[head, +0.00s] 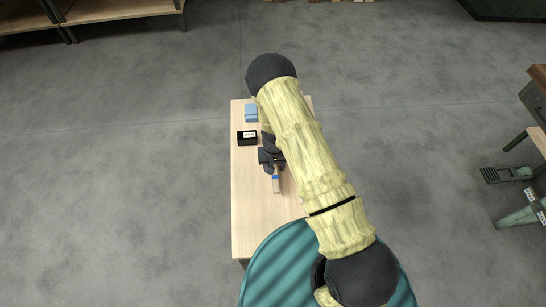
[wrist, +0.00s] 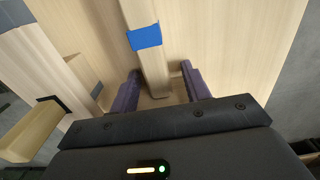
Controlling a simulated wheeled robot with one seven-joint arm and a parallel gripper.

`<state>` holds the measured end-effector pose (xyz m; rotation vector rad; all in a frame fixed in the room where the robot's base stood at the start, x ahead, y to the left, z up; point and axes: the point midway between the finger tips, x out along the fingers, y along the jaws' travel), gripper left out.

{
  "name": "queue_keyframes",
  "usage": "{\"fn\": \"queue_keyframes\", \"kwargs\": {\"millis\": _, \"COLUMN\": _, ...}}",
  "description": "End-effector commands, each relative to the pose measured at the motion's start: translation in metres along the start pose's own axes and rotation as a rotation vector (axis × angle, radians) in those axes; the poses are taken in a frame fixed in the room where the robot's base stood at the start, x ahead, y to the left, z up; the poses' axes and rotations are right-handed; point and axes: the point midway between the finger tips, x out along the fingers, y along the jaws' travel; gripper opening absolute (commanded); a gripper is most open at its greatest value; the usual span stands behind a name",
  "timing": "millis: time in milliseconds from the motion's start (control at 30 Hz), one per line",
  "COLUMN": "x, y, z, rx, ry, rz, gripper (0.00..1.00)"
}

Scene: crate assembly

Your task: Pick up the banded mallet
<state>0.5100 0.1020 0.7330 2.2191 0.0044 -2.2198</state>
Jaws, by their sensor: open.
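The banded mallet shows as a pale wooden handle with a blue band (wrist: 145,37) in the wrist view. In the head view its handle (head: 276,184) lies on the table, pointing toward the front, with the blue band near my gripper. Its head is not clearly visible in either view. My gripper (wrist: 160,70) is open, with one purple finger on each side of the handle's near end and a gap on both sides. In the head view my gripper (head: 268,157) is partly hidden by my arm.
The narrow wooden table (head: 243,205) also holds a black box (head: 247,138) and a blue block (head: 251,113), left of my arm. In the wrist view a pale piece with grey parts (wrist: 50,62) stands at the left. Bare tabletop shows right of the handle.

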Motion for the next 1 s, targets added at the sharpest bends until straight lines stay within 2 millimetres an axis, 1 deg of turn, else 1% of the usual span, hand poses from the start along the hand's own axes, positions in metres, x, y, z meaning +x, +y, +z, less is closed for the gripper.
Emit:
{"fn": "queue_keyframes", "kwargs": {"millis": 467, "x": 0.0000, "y": 0.0002, "z": -0.0001, "rx": 0.000, "ry": 0.000, "rz": 0.000, "gripper": 0.47}}
{"fn": "queue_keyframes", "kwargs": {"millis": 500, "x": 0.0000, "y": 0.0002, "z": -0.0001, "rx": 0.000, "ry": 0.000, "rz": 0.000, "gripper": 0.43}}
{"fn": "queue_keyframes", "kwargs": {"millis": 567, "x": 0.0000, "y": 0.0002, "z": -0.0001, "rx": 0.000, "ry": 0.000, "rz": 0.000, "gripper": 0.32}}
{"fn": "queue_keyframes", "kwargs": {"millis": 600, "x": -0.0001, "y": 0.0002, "z": -0.0001, "rx": 0.000, "ry": 0.000, "rz": 0.000, "gripper": 0.24}}
{"fn": "queue_keyframes", "kwargs": {"millis": 667, "x": -0.0001, "y": 0.0002, "z": -0.0001, "rx": 0.000, "ry": 0.000, "rz": 0.000, "gripper": 0.12}}
{"fn": "queue_keyframes", "kwargs": {"millis": 700, "x": -0.0001, "y": 0.0002, "z": -0.0001, "rx": 0.000, "ry": 0.000, "rz": 0.000, "gripper": 0.04}}
{"fn": "queue_keyframes", "kwargs": {"millis": 733, "x": -0.0001, "y": 0.0002, "z": -0.0001, "rx": 0.000, "ry": 0.000, "rz": 0.000, "gripper": 0.00}}
{"fn": "queue_keyframes", "kwargs": {"millis": 1000, "x": -0.0012, "y": 0.0001, "z": -0.0007, "rx": 0.000, "ry": 0.001, "rz": 0.000, "gripper": 0.00}}
